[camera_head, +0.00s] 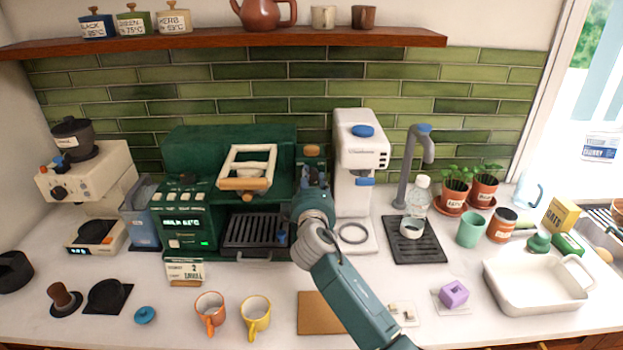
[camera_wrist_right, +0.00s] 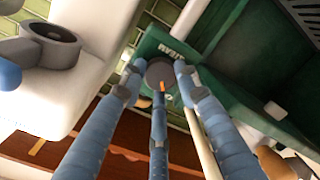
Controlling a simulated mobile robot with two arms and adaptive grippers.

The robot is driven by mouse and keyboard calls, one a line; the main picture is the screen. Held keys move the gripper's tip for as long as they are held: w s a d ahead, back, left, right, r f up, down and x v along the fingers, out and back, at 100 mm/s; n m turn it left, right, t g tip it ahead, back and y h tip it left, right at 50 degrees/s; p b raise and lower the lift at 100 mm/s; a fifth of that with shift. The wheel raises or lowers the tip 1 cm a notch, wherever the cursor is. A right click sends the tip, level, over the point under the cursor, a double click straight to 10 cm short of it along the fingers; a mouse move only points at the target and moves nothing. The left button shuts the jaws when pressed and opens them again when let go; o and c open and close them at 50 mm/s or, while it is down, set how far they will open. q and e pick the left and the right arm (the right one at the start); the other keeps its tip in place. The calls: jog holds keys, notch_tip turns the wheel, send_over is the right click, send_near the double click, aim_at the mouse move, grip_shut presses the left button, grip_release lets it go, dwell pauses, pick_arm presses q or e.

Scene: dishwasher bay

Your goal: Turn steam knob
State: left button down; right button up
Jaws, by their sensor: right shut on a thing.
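The dark green espresso machine (camera_head: 185,150) stands against the tiled wall. My right gripper (camera_head: 312,192) reaches up to the right end of its front. In the right wrist view, the steam knob (camera_wrist_right: 160,72) is a dark grey disc with an orange mark, beside a label on the green panel. The blue fingers of my right gripper (camera_wrist_right: 158,84) are around the knob and shut on it. In the head view the knob is hidden behind my gripper. My left gripper is not in view.
A white grinder (camera_head: 357,160) stands close to the right of my gripper. A black drip tray (camera_head: 262,228) is at its left. Below are an orange mug (camera_head: 210,307), a yellow mug (camera_head: 255,309) and a brown mat (camera_head: 318,313). A shelf (camera_head: 220,42) runs above.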

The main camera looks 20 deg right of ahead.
jog(key=shift+n, duration=0.4)
jog(key=o, duration=1.2)
jog(key=shift+c, duration=0.2)
jog(key=shift+s, duration=0.1)
jog(key=v, duration=1.1)
jog(key=shift+s+a, duration=0.2)
jog(key=shift+s, duration=0.2)
